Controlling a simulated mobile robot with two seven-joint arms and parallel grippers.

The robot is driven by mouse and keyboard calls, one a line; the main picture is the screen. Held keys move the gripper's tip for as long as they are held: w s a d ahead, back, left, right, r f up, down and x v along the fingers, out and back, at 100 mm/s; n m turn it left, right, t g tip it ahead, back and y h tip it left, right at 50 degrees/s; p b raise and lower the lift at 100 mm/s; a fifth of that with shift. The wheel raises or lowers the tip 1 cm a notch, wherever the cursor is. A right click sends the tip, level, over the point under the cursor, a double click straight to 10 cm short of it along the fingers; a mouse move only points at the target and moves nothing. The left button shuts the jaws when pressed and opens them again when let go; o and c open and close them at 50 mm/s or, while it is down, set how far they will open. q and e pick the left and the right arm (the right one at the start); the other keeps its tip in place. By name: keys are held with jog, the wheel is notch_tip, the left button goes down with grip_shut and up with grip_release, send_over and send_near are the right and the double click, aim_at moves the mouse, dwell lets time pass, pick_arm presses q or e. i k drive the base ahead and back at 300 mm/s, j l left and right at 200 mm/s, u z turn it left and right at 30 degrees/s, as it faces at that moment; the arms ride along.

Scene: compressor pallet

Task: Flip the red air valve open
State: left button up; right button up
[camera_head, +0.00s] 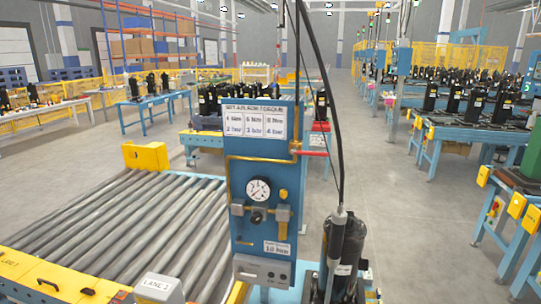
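A blue air panel (261,190) stands upright in the middle of the view. It carries a round pressure gauge (258,190) and a white torque and pressure chart (254,122). A red valve lever (313,153) sticks out sideways to the right from a brass-coloured fitting at the panel's right edge, just below the chart. It looks roughly horizontal. Neither of my grippers shows in the head view, so nothing of mine is seen near the lever.
A roller conveyor (130,215) lies left of the panel. A black compressor (350,245) stands to its right, with a tool (337,245) hanging on a cable in front. Blue workbenches (475,133) with compressors stand at the right. The floor (400,210) between is clear.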

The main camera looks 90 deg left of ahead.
aim_at(295, 151)
jog(key=u, duration=2.9)
